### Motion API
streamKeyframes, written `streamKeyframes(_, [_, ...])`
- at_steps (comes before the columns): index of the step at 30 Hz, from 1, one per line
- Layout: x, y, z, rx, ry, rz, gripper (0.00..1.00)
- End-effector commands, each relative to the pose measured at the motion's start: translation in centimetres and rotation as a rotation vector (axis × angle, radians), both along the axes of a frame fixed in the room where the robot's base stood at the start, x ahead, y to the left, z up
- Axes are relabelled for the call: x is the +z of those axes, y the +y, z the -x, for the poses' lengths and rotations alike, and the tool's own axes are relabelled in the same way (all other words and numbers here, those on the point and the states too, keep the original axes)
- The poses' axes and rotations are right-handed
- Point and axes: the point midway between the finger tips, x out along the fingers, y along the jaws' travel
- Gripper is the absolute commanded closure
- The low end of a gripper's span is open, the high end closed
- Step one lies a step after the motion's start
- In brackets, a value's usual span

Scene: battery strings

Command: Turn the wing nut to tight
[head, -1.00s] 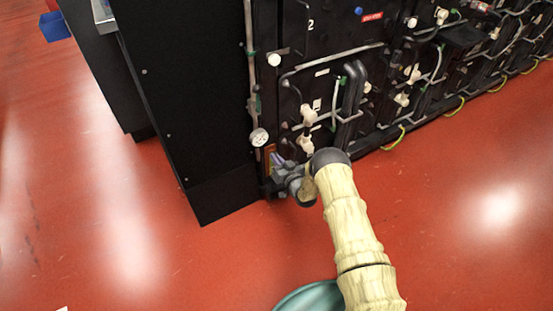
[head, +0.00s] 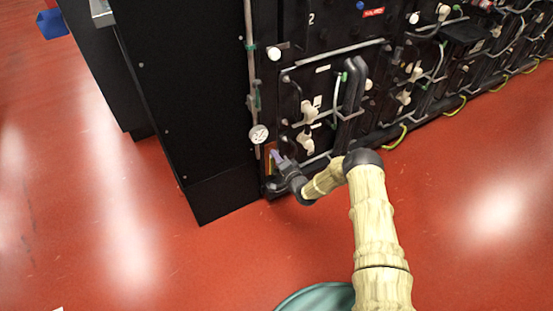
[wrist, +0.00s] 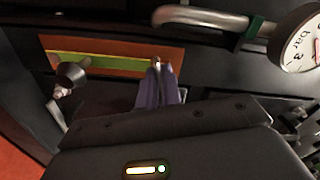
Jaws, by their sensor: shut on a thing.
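My gripper (head: 276,156) is low at the left end of the black battery rack, with its purple fingers against an orange-edged plate (head: 267,163). In the wrist view, the fingers (wrist: 157,68) are close together and shut on a small pale metal piece (wrist: 157,60), which looks like the wing nut. The fingers hide most of it, so its angle cannot be told. Behind it, the orange plate (wrist: 115,45) carries a green and yellow band (wrist: 105,64).
A round gauge (head: 259,134) on a pipe is just above and left of my gripper. In the wrist view, a dark round knob (wrist: 71,75) stands left of the fingers. White valves (head: 307,112) and thick black hoses (head: 352,85) are to the right. Red floor in front is open.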

Motion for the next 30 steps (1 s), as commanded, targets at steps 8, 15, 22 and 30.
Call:
streamKeyframes(8, [-0.23, -0.09, 0.01, -0.001, 0.124, -0.183, 1.0])
streamKeyframes(15, [-0.17, -0.08, 0.02, -0.001, 0.187, -0.273, 1.0])
streamKeyframes(22, [-0.1, -0.08, 0.02, -0.001, 0.205, -0.301, 1.0])
streamKeyframes(30, [-0.11, -0.08, 0.02, -0.002, 0.207, -0.302, 1.0])
